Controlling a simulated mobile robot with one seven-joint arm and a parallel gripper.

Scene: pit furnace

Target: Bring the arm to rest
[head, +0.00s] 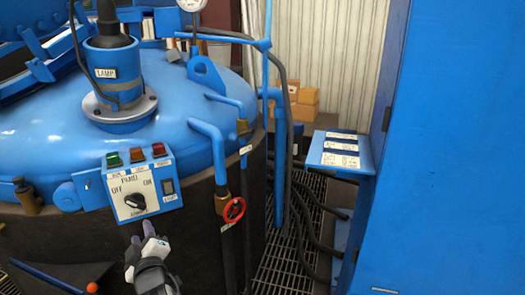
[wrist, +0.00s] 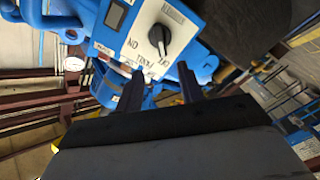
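My gripper (head: 142,238) is low in the head view, just below a blue control box (head: 115,182) on the furnace side. In the wrist view its two dark fingers (wrist: 160,76) stand apart with nothing between them, pointing at the box. The box's white panel carries a black rotary knob (head: 135,201), marked OFF and ON. The knob (wrist: 159,38) also shows in the wrist view, beyond the fingertips and apart from them. Green, red and orange-red lamps sit on top of the box.
The blue furnace lid (head: 50,130) with a lamp housing (head: 112,72) fills the left. A red valve wheel (head: 233,209) and pipes stand right of the box. A blue cabinet (head: 455,150) fills the right. Floor grating (head: 290,245) with hoses lies between.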

